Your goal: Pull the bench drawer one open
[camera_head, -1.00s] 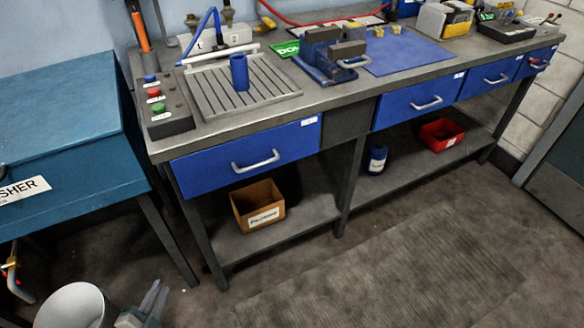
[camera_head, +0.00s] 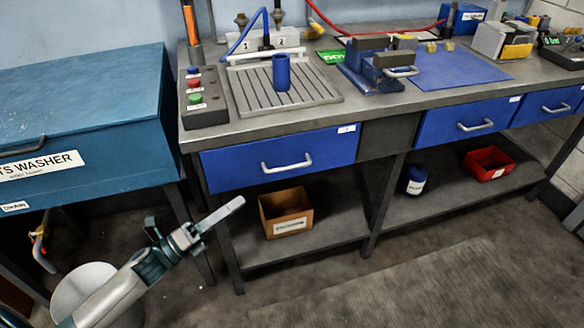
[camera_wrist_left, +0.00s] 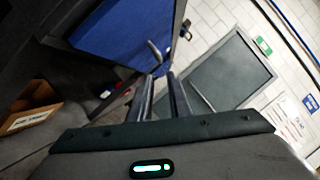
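The leftmost bench drawer (camera_head: 228,170) is blue, with a grey bar handle (camera_head: 287,163) and a small white label whose text I cannot read. Its front sits flush under the bench top, shut. My left gripper (camera_head: 236,206) is low and left of the handle, in front of the bench and apart from it. In the left wrist view its two fingers (camera_wrist_left: 161,92) stand apart with nothing between them. A blue drawer front (camera_wrist_left: 112,35) and a bar handle (camera_wrist_left: 154,50) show beyond the fingertips. My right gripper is not in view.
More blue drawers (camera_head: 440,126) line the bench (camera_head: 240,130) to the right. A cardboard box (camera_head: 270,215), a blue container (camera_head: 416,180) and a red bin (camera_head: 470,165) stand on the lower shelf. A blue washer (camera_head: 90,100) stands left, a white bucket (camera_head: 70,290) below it.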

